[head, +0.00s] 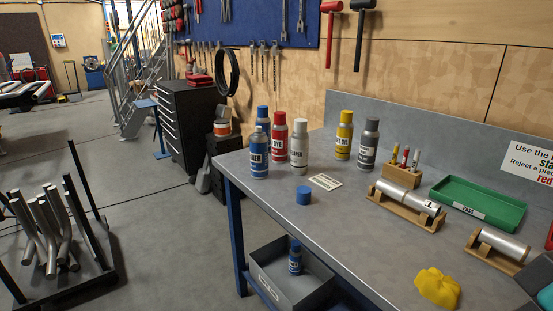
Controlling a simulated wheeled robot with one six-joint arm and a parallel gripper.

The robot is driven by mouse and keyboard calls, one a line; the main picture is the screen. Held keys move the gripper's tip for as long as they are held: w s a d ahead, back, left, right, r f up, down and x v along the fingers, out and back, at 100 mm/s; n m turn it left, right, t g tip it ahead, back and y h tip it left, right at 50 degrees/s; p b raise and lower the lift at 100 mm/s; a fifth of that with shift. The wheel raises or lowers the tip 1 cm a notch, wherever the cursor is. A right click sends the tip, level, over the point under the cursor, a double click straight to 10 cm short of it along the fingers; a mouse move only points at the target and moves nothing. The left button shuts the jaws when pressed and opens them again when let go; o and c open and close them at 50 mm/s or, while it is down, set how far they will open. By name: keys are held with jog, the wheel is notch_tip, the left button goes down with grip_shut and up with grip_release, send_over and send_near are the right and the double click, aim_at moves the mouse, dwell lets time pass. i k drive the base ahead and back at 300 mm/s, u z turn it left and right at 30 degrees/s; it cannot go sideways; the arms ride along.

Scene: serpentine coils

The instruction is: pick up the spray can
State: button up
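Several spray cans stand upright at the left back of the workbench (345,225). The front blue can (259,158) has a pale top, and a loose blue cap (304,196) lies on the bench to its right. Another blue can (263,113) is partly hidden behind it. A red can (279,140), a white can (299,145), a yellow can (344,138) and a grey can (368,145) stand to the right. A smaller blue can (294,257) stands in a grey bin (264,284) below the bench top. The task does not name a colour. My gripper is not in view.
A small card (325,181) lies near the cans. Metal cylinders rest on wooden cradles (400,212), beside a marker block (402,178) and a green tray (478,205). A yellow cloth (437,287) lies at the front. Floor left of the bench is open, beyond a pipe rack (60,240).

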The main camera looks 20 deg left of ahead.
aim_at(258, 142)
jog(key=u, duration=0.55)
jog(key=k, duration=0.6)
jog(key=u, duration=0.95)
jog(key=i, duration=1.4)
jog(key=z, duration=1)
jog(key=i, duration=0.45)
jog(key=z, duration=0.45)
